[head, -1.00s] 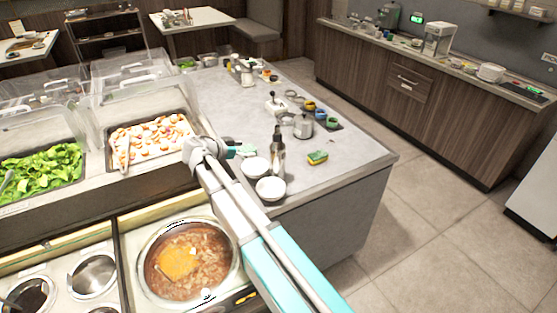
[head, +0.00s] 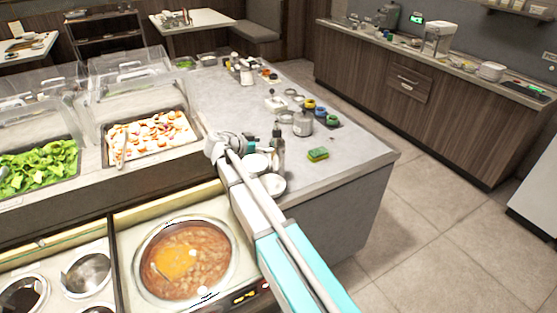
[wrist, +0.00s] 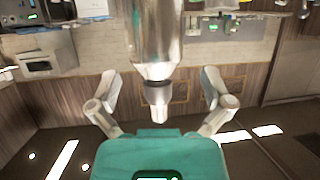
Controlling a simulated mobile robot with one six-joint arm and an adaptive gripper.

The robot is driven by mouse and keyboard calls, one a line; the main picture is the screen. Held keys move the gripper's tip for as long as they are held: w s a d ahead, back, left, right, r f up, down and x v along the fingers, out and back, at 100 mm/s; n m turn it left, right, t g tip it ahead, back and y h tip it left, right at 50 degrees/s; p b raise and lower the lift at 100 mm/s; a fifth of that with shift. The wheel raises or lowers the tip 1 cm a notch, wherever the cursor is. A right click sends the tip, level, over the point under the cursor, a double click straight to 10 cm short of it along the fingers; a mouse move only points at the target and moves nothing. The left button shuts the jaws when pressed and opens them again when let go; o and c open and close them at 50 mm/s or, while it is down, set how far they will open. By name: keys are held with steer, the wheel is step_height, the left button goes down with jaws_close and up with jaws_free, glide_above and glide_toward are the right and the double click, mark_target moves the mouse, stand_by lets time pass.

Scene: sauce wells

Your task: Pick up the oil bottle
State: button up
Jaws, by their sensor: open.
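The oil bottle (head: 278,152), slim with a dark neck and tip, stands upright on the grey counter in the head view. My gripper (head: 250,142) is just left of it, pointing toward it. In the wrist view, the clear, shiny bottle (wrist: 157,35) appears neck down, and its collar and nozzle show between the spread fingers of my gripper (wrist: 160,80). Gaps show on both sides of the bottle, and the gripper is open. Part of the gripper is hidden behind my wrist in the head view.
White bowls (head: 273,185) stand close to the bottle, partly covered by my arm. A green and yellow sponge (head: 318,154) lies to the right. A metal pot (head: 302,124) and several small jars stand behind. The counter's right front corner is clear.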

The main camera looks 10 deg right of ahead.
mark_target(277, 151)
steer(key=shift+w+d+f, duration=0.1)
steer(key=shift+d, duration=0.15)
steer(key=shift+d+f, duration=0.1)
steer(key=shift+b+x, duration=1.05)
steer(key=shift+x, duration=1.45)
steer(key=shift+d, duration=0.1)
steer(key=shift+c, duration=0.3)
steer(key=c, duration=1.1)
steer(key=shift+o, duration=0.2)
